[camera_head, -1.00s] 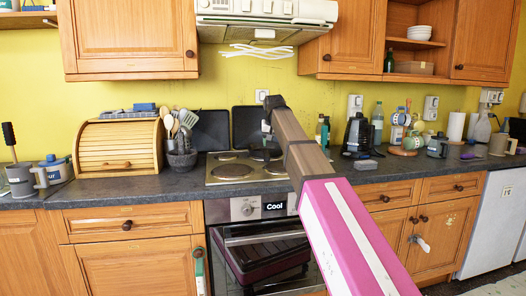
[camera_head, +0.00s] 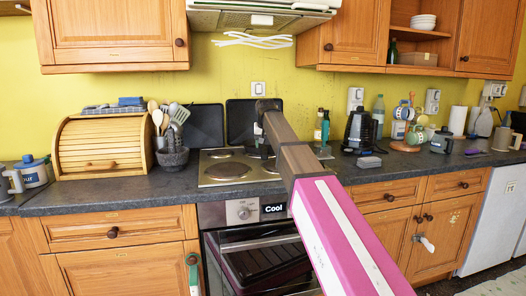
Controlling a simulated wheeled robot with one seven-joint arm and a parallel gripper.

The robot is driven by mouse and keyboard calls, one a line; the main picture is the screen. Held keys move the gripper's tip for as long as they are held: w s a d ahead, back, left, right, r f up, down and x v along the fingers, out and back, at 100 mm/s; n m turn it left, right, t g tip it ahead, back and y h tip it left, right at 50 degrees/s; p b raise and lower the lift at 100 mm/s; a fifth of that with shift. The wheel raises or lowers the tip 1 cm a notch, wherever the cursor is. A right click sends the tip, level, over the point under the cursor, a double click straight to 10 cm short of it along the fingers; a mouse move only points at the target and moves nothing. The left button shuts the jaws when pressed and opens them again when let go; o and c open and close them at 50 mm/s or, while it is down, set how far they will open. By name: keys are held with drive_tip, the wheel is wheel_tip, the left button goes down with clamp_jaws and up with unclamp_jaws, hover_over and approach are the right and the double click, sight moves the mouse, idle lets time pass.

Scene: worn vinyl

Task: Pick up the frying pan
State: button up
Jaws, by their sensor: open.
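My arm reaches from the lower right over the hob (camera_head: 228,171). My gripper (camera_head: 264,148) points down at its end, over the back right of the hob, small and partly hidden by my arm. It is open. A dark shape shows around the gripper at the back right burner, largely covered by the arm. I cannot tell whether it is the frying pan, and no frying pan shows clearly elsewhere. I cannot tell whether the gripper touches the dark shape.
A wooden bread bin (camera_head: 103,147) and a pot of utensils (camera_head: 172,153) stand left of the hob. Bottles (camera_head: 322,128) and a black coffee maker (camera_head: 358,132) stand to its right. A range hood (camera_head: 262,17) hangs above. The oven (camera_head: 260,258) is below.

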sight(264, 150)
drive_tip(key=x, duration=0.5)
drive_tip(key=shift+s+a+f, duration=0.1)
drive_tip(key=shift+s, duration=0.05)
drive_tip(key=shift+c, duration=0.3)
clamp_jaws()
